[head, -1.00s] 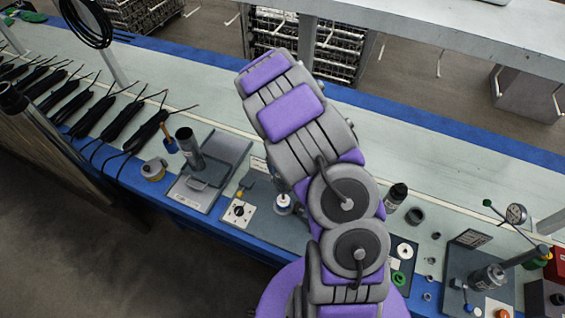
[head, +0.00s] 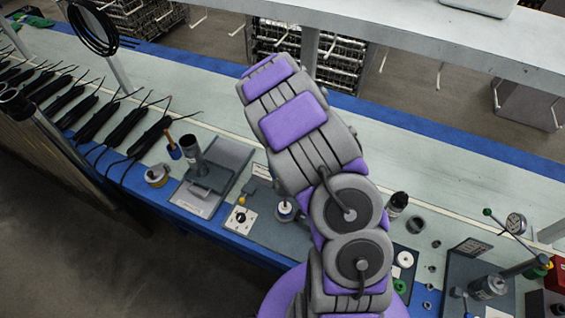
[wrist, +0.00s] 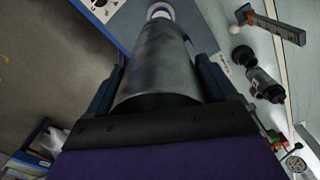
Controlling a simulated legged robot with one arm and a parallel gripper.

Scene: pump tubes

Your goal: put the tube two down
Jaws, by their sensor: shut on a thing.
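A grey metal tube (wrist: 158,75) is held lengthwise between the two dark fingers of my gripper (wrist: 160,62) in the wrist view. Its near end is dark and lies close to the palm. Its far end points at a white and blue ring (wrist: 160,10); I cannot tell whether they touch. In the head view my arm hides the gripper and the held tube. Another grey tube (head: 191,150) stands on a grey fixture (head: 226,157) at the left. A dark-capped tube (head: 397,202) stands right of my arm.
A white panel with a black knob (head: 240,220) sits on the bench's front edge. Black cables (head: 100,115) lie at the far left. A rig with a gauge (head: 516,223) and a lying cylinder (head: 488,287) is at the right. The back bench strip is mostly clear.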

